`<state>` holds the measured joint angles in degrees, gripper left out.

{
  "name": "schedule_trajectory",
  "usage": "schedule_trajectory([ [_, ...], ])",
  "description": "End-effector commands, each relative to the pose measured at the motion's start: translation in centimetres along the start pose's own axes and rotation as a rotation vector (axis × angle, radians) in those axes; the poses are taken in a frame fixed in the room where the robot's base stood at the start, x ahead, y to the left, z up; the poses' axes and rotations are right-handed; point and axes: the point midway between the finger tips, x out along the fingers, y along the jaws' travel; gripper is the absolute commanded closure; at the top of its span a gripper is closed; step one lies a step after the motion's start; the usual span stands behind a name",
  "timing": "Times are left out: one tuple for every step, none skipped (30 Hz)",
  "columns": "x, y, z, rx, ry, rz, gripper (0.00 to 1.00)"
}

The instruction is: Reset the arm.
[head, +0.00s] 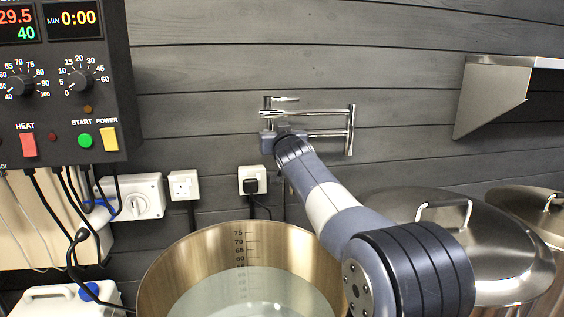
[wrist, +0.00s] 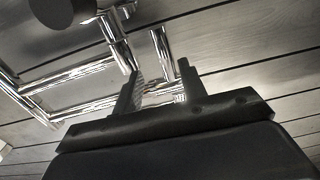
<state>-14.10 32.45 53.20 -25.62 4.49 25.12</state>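My arm reaches from the lower right of the head view to the back wall. My gripper (head: 281,133) is at the left end of the chrome folding tap (head: 330,112), just below its lever. In the wrist view my gripper (wrist: 160,80) shows two dark fingers standing apart with a gap between them. Chrome tubes of the tap (wrist: 118,42) lie beyond and close to the fingertips, and wall boards show through the gap. I see nothing clamped between the fingers. I cannot tell whether a finger touches the tap.
A large open steel pot (head: 163,266) with clear liquid stands below my arm. Lidded pots (head: 480,230) stand at the right. A control box (head: 62,85) with cables hangs at the left, above a white canister (head: 60,303). A steel shelf (head: 492,95) juts from the wall.

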Motion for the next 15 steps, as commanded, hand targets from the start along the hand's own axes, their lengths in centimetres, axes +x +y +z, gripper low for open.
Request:
schedule_trajectory([
  [-0.2, 0.1, -0.5, 0.000, -0.002, -0.004, 0.61],
  [-0.2, 0.1, -0.5, 0.000, -0.001, -0.007, 0.61],
  [-0.3, 0.1, -0.5, -0.001, -0.002, -0.011, 0.61],
  [-0.4, 0.2, -0.6, -0.001, 0.000, -0.015, 0.61],
  [-0.5, 0.2, -0.5, -0.002, -0.001, -0.018, 0.61],
  [-0.6, 0.2, -0.6, -0.002, 0.000, -0.023, 0.61],
  [-0.7, 0.2, -0.6, -0.002, 0.000, -0.026, 0.61],
  [-0.8, 0.2, -0.5, -0.001, -0.001, -0.029, 0.61],
  [-0.9, 0.3, -0.6, -0.001, 0.000, -0.034, 0.61],
  [-1.0, 0.3, -0.5, -0.001, -0.001, -0.038, 0.61],
  [-1.1, 0.3, -0.5, -0.002, 0.000, -0.041, 0.61],
  [-1.2, 0.4, -0.5, -0.002, -0.001, -0.046, 0.61],
  [-1.3, 0.4, -0.5, -0.002, -0.001, -0.050, 0.61],
  [-1.4, 0.4, -0.5, -0.002, 0.000, -0.054, 0.61],
  [-1.6, 0.5, -0.5, 0.000, -0.001, -0.059, 0.61],
])
